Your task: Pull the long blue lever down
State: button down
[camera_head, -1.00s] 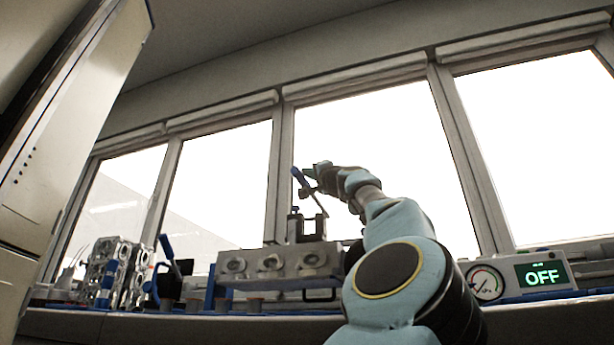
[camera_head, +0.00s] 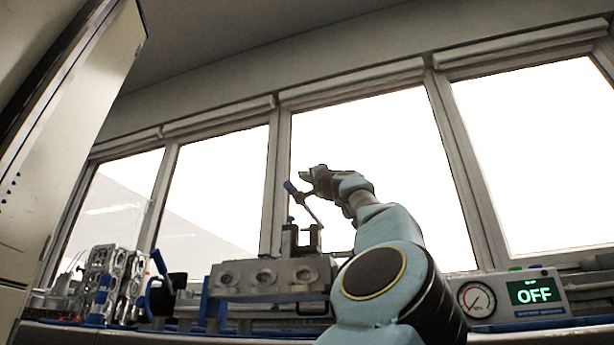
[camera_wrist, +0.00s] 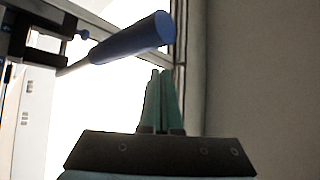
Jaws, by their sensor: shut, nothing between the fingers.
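The long lever has a blue handle (camera_head: 291,187) on a thin metal rod, tilted up to the left above the clamp fixture (camera_head: 300,240). In the wrist view the handle (camera_wrist: 130,38) slants across the upper middle, its round end toward the right. My gripper (camera_head: 307,173) is beside the handle, on its right in the head view. In the wrist view my gripper's fingers (camera_wrist: 163,73) are together and empty, with their tips just below the handle's end. I cannot tell whether they touch it.
A grey engine block (camera_head: 268,275) stands below the fixture. Another blue-handled lever (camera_head: 160,264) and a shiny metal part (camera_head: 110,275) are at left. A gauge box reading OFF (camera_head: 515,297) is at right. A tall cabinet (camera_head: 80,130) borders the left.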

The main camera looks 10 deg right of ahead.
jog(key=s+d+f+b, duration=0.3)
jog(key=d+f, duration=0.2)
jog(key=f, duration=0.2)
jog(key=shift+s+d+f, duration=0.15)
jog(key=shift+s+d, duration=0.05)
jog(key=shift+d, duration=0.1)
